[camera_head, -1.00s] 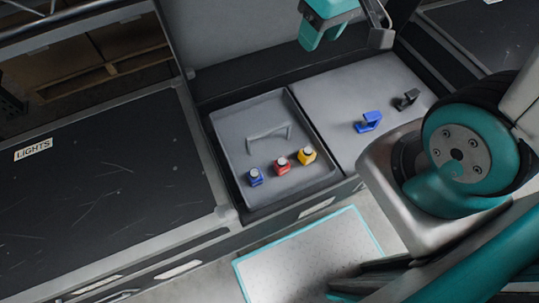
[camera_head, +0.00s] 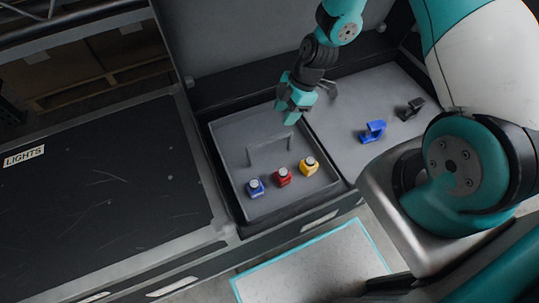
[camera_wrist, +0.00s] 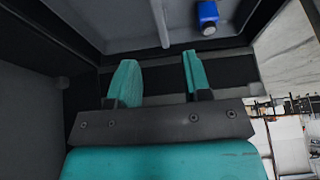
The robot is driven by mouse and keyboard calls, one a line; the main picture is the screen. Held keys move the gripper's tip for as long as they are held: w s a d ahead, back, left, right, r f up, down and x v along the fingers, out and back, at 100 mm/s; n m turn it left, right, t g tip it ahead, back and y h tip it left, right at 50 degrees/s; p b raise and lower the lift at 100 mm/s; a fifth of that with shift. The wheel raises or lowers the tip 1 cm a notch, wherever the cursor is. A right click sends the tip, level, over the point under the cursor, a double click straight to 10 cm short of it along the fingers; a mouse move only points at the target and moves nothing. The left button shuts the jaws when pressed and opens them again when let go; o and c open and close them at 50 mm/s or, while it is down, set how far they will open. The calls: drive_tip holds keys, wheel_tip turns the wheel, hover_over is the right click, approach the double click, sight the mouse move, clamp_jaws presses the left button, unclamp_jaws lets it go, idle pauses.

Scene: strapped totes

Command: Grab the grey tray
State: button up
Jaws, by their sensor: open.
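The grey tray (camera_head: 227,140) sits in a recess of the dark bench, left of a flat grey panel. A grey handle (camera_head: 270,141) stands up from its middle. Blue (camera_head: 255,188), red (camera_head: 283,177) and yellow (camera_head: 309,166) small bottles stand along its near side. My gripper (camera_head: 289,117) is open and empty, above the tray's far right part, close to the handle. In the wrist view my gripper's two teal fingers (camera_wrist: 158,75) are apart with nothing between them. Part of the tray (camera_wrist: 120,25) and the blue bottle (camera_wrist: 208,17) show beyond them.
A blue bracket (camera_head: 373,131) and a black bracket (camera_head: 411,109) stand on the grey panel (camera_head: 345,115) right of the tray. A raised back wall (camera_head: 230,45) lies behind. A black surface marked LIGHTS (camera_head: 100,185) is at left.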

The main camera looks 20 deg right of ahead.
sight(271, 139)
drive_tip(key=b+x, duration=0.2)
drive_tip(key=x, duration=1.2)
drive_tip(key=shift+f, duration=0.1)
clamp_jaws()
idle(1.3)
